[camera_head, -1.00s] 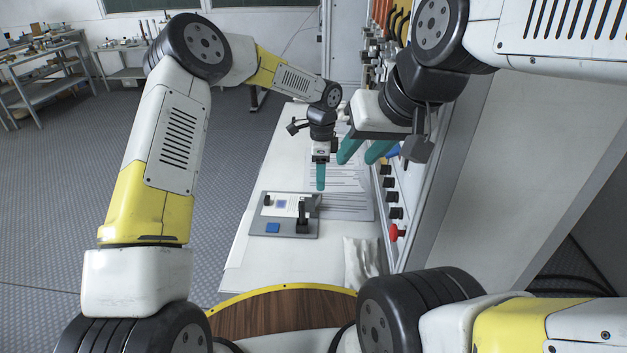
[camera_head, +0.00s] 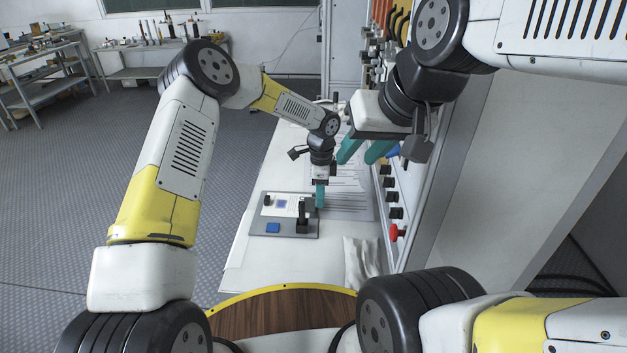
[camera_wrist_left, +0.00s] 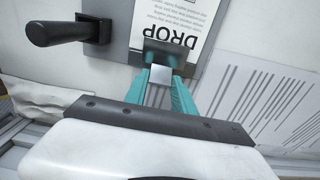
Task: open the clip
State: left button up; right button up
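A grey board (camera_head: 262,229) on the table carries a black upright handle on a small base (camera_head: 303,217). The same handle (camera_wrist_left: 62,31) shows at upper left in the left wrist view. My left gripper (camera_head: 320,203) points down at the board's right edge, to the right of the handle. In the left wrist view, its teal fingers (camera_wrist_left: 161,80) stand apart. A dark block (camera_wrist_left: 163,52) and a light grey piece lie at and between the tips; contact cannot be told. I cannot tell which part is the clip. My right gripper (camera_head: 364,150) is open and empty, higher up near the panel.
A printed sheet (camera_wrist_left: 181,17) reading "DROP" lies on the board, and a striped paper (camera_wrist_left: 270,100) lies beside it. A blue square (camera_head: 272,228) is on the board. A panel with black knobs and a red button (camera_head: 396,232) stands close on the right. A crumpled white cloth (camera_head: 361,262) lies in front.

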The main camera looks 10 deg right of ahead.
pick_arm(q)
grip_shut()
jog(key=shift+s+d+f+y, duration=0.15)
jog(key=shift+d+y, duration=0.15)
jog(key=shift+y, duration=0.3)
jog(key=shift+d+f+y, duration=0.15)
jog(key=shift+d+y, duration=0.1)
jog(key=shift+y, duration=0.35)
jog(key=shift+d+f+t+y, duration=0.2)
jog(key=shift+t+y, duration=0.1)
jog(key=shift+y, duration=0.5)
jog(key=shift+d+f+t+y, duration=0.1)
jog(key=shift+f+t+y, duration=0.15)
jog(key=shift+y, duration=0.55)
jog(key=o, duration=0.7)
grip_release()
jog(key=shift+c, duration=0.2)
jog(key=shift+r, duration=0.1)
